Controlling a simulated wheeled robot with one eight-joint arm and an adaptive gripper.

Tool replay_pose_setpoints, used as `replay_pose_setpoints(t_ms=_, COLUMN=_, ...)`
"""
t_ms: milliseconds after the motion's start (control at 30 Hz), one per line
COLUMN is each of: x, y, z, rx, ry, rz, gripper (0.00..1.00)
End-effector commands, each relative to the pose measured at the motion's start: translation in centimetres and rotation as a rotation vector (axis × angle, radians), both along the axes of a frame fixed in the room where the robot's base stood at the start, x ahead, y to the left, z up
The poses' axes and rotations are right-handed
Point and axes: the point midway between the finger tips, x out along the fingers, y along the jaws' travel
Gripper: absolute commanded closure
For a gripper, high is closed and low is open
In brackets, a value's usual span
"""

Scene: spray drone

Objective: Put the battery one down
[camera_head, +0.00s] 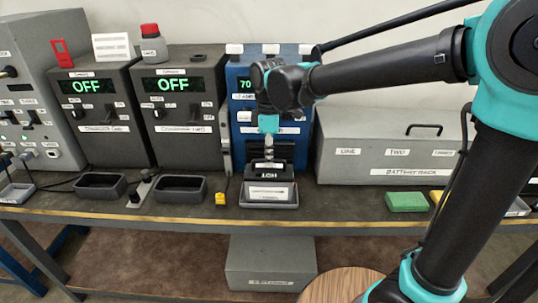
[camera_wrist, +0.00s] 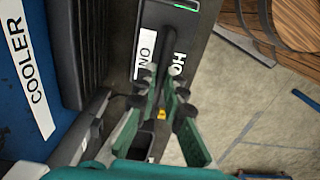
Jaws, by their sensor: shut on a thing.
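The battery one is a black block with white "ONE" and "HOT" labels, partly covered; it shows in the wrist view (camera_wrist: 160,30). In the head view its dark top (camera_head: 270,170) is at the dark tray (camera_head: 270,205) in front of the blue cooler (camera_head: 242,110). My gripper (camera_head: 268,150) points down from above and is shut on the battery. In the wrist view the green fingers (camera_wrist: 165,85) close at the labelled side. The battery's lower part is hidden, so I cannot tell whether it rests in the tray.
Two chargers (camera_head: 180,125) reading "OFF" stand to the left, with empty dark trays (camera_head: 180,188) in front. A yellow item (camera_head: 220,199) lies just left of the cooler tray. The grey battery rack (camera_head: 385,150) stands right, with a green block (camera_head: 407,202) before it.

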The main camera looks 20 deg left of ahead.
Motion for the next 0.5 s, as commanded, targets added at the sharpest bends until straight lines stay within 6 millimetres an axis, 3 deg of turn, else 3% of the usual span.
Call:
replay_pose_setpoints(t_ms=133, x=0.01, y=0.02, z=-0.17, rx=0.0, ry=0.0, rz=0.0, gripper=1.0)
replay_pose_setpoints(t_ms=167, x=0.04, y=0.05, z=-0.25, rx=0.0, ry=0.0, rz=0.0, gripper=0.88)
replay_pose_setpoints(t_ms=300, x=0.02, y=0.04, z=-0.23, rx=0.0, ry=0.0, rz=0.0, gripper=0.71)
replay_pose_setpoints(t_ms=500, x=0.02, y=0.01, z=-0.22, rx=0.0, ry=0.0, rz=0.0, gripper=0.7)
